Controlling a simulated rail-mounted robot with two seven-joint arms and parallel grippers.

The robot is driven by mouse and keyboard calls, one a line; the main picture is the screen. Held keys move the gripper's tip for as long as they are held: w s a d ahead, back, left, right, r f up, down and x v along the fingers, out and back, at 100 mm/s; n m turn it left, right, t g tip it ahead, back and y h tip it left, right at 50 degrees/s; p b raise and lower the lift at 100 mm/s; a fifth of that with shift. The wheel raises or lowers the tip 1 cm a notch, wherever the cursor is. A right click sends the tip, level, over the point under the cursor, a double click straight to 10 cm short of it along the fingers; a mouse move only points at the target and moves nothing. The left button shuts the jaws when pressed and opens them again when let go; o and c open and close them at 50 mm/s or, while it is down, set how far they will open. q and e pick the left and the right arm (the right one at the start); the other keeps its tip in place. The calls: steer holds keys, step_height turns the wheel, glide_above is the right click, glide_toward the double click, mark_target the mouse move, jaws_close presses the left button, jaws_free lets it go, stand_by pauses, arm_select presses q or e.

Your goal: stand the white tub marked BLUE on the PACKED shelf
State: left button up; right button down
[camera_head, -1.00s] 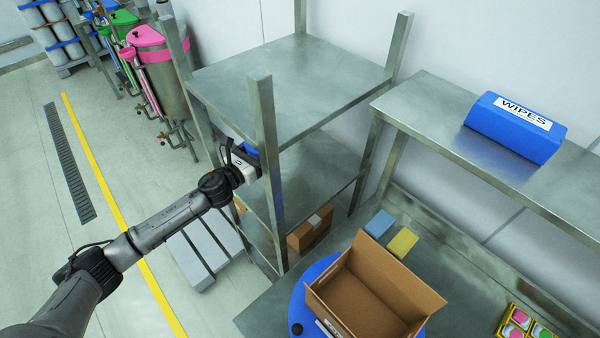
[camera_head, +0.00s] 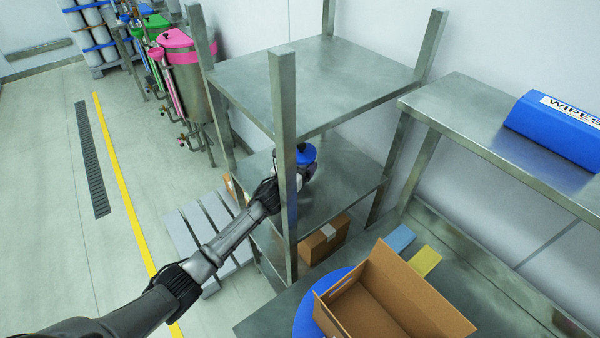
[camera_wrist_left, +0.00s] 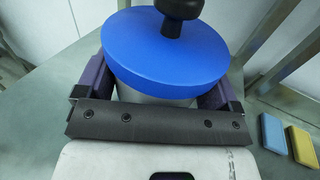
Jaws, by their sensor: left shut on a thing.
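The white tub has a blue lid with a dark knob. In the left wrist view the tub (camera_wrist_left: 158,97) sits between the two fingers of my left gripper (camera_wrist_left: 160,92), which is shut on it. In the head view the blue lid (camera_head: 305,155) shows inside the steel rack, over its middle shelf (camera_head: 345,180). My left gripper (camera_head: 301,177) is partly hidden by the rack's front post. No marking on the tub or shelf is readable, and I cannot tell whether the tub's base touches the shelf. My right gripper is not in view.
The front post (camera_head: 285,150) stands close beside my left arm. The top shelf (camera_head: 310,80) is bare and above the tub. A cardboard box (camera_head: 324,240) sits on the lower shelf. An open carton (camera_head: 385,300) stands on the bench at the front.

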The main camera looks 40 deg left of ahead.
arm_select(q)
steer(key=shift+d+f+b, duration=0.1)
steer(key=shift+f+b, duration=0.35)
steer(key=shift+f, duration=1.45)
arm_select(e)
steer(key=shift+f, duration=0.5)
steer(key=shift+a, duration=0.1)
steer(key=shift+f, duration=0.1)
arm_select(q)
steer(key=shift+f, duration=0.2)
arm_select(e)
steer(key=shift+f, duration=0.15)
arm_select(q)
steer(key=o, duration=0.7)
steer(key=shift+o, duration=0.2)
steer(key=shift+r, duration=0.1)
steer(key=shift+r, duration=0.1)
